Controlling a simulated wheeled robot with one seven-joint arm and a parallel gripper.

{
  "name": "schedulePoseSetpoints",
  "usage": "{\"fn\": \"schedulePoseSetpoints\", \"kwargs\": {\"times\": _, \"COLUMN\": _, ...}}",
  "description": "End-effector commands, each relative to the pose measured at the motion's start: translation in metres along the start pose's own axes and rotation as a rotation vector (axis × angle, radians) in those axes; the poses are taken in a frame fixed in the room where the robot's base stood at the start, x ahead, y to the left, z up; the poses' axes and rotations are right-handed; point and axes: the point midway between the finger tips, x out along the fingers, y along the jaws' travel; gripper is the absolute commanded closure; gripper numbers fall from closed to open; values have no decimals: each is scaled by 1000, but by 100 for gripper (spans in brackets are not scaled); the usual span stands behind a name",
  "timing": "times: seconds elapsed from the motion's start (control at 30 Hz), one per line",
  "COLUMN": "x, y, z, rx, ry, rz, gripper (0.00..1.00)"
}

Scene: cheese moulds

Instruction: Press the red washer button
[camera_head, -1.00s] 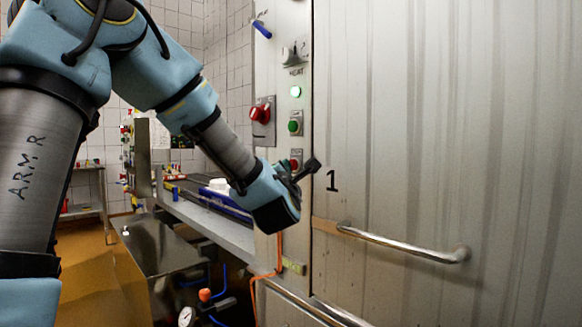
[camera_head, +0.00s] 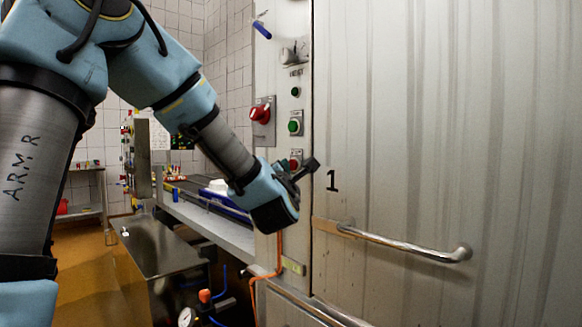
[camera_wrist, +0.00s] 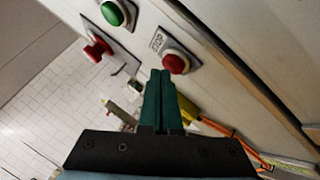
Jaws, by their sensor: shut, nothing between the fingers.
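A round red button (camera_head: 296,160) sits low on the narrow control panel, partly covered by my gripper (camera_head: 312,165). In the wrist view the red button (camera_wrist: 174,63) has a metal rim and a plate reading STOP. My gripper's fingers (camera_wrist: 160,74) are shut together and empty. Their tips appear just left of and slightly below the red button in that view. I cannot tell whether they touch it. A green button (camera_head: 295,126) is above the red one, and a small indicator lamp (camera_head: 295,92) above that is dark.
A large metal door marked 1 with a bar handle (camera_head: 405,246) fills the right. A conveyor bench (camera_head: 225,237) stands behind my gripper at left.

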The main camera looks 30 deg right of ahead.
Motion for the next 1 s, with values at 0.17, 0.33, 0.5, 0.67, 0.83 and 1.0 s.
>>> {"fn": "schedulePoseSetpoints", "kwargs": {"times": 0.17, "x": -6, "y": 5, "z": -5, "rx": 2, "ry": 1, "rz": 2, "gripper": 100}}
{"fn": "schedulePoseSetpoints", "kwargs": {"times": 0.33, "x": -6, "y": 5, "z": -5, "rx": 1, "ry": 2, "rz": 1, "gripper": 100}}
{"fn": "schedulePoseSetpoints", "kwargs": {"times": 0.5, "x": -7, "y": 6, "z": -6, "rx": 1, "ry": 2, "rz": 1, "gripper": 100}}
{"fn": "schedulePoseSetpoints", "kwargs": {"times": 0.67, "x": -16, "y": 13, "z": -12, "rx": 3, "ry": 2, "rz": 3, "gripper": 100}}
{"fn": "schedulePoseSetpoints", "kwargs": {"times": 0.83, "x": -27, "y": 21, "z": -21, "rx": 3, "ry": 2, "rz": 2, "gripper": 100}}
{"fn": "schedulePoseSetpoints", "kwargs": {"times": 1.0, "x": -37, "y": 28, "z": -28, "rx": 2, "ry": 2, "rz": 2, "gripper": 100}}
